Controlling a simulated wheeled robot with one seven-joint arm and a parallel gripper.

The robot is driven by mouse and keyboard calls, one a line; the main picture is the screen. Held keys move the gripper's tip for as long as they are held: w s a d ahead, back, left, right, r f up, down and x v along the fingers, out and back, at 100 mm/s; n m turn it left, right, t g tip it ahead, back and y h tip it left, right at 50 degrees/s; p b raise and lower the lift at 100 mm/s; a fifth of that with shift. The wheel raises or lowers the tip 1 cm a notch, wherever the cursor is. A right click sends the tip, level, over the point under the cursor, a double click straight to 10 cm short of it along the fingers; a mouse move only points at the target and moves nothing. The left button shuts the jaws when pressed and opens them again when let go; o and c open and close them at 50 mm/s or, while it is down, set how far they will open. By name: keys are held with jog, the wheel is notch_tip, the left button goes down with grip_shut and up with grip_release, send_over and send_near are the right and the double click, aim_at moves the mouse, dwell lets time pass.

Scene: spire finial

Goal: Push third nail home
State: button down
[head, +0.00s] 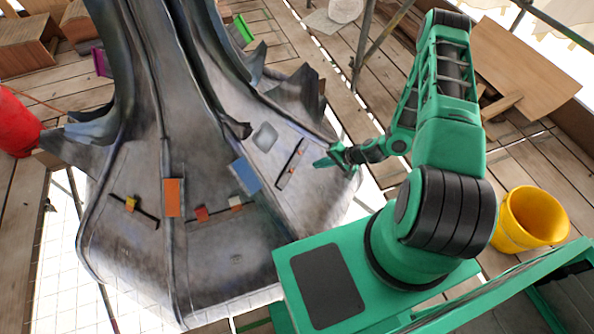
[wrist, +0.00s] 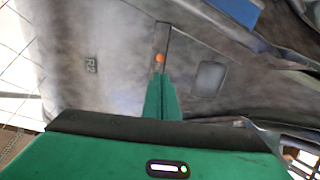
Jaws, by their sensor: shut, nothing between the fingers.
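The spire's flared grey metal base (head: 235,258) fills the left and middle of the head view. In the wrist view a small round orange nail head (wrist: 160,58) sits on a dark seam in the grey metal, just beyond my fingertips. My gripper (head: 322,162) is shut and empty, at the right side of the base, beside a dark slotted strip (head: 291,163). Its green fingers also show in the wrist view (wrist: 160,77), pointing at the orange head. I cannot tell whether they touch it. How far the nail stands out is unclear.
A yellow bucket (head: 530,218) stands at right. Metal poles cross the plank floor behind.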

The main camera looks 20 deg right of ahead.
aim_at(292, 171)
jog(key=shift+f, duration=0.1)
dwell(0.3)
jog(key=x, duration=1.4)
